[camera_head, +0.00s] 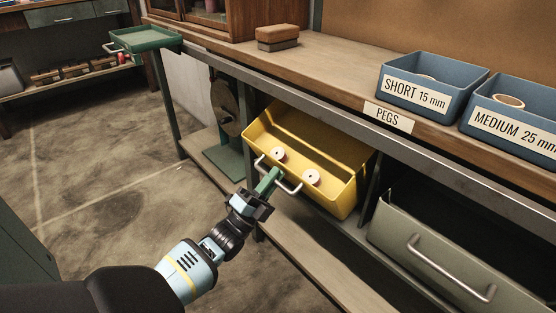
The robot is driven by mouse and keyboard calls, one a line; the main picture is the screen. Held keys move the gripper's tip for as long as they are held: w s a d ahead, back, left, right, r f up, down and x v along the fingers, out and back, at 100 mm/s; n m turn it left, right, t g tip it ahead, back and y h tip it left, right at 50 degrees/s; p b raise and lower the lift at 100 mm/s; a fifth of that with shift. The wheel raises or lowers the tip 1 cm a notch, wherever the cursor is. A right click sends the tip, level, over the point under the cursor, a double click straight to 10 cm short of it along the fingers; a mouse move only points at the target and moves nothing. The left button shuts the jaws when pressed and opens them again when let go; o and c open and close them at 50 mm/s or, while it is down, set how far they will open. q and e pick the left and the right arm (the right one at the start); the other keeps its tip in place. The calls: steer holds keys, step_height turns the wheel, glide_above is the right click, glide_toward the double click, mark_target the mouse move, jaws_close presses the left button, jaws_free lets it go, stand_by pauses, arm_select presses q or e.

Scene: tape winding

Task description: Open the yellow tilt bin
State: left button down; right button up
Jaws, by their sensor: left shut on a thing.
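The yellow tilt bin (340,160) sits under the bench top, to the left of a grey bin. It is tilted forward and open, and its inside shows. My left gripper (268,180) reaches up from the lower left to the bin's front. Its fingers are shut on the handle, near its left part. The fingertips' far side is hidden. My right gripper does not show.
A grey bin (430,245) with a bar handle hangs right of the yellow one. Blue boxes (430,87) labelled SHORT 15 mm and MEDIUM 25 mm stand on the bench (335,65). A lower shelf (320,262) runs below. The floor at left is clear.

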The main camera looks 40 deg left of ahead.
arm_select(q)
steer(key=shift+s+f, duration=0.35)
steer(key=shift+f, duration=0.1)
stand_by(0.4)
steer(key=c, duration=1.6)
jaws_free()
steer(key=shift+c, duration=0.2)
steer(key=shift+s, duration=0.1)
steer(key=v, duration=0.7)
steer(key=shift+s+f, duration=0.2)
steer(key=shift+s, duration=0.05)
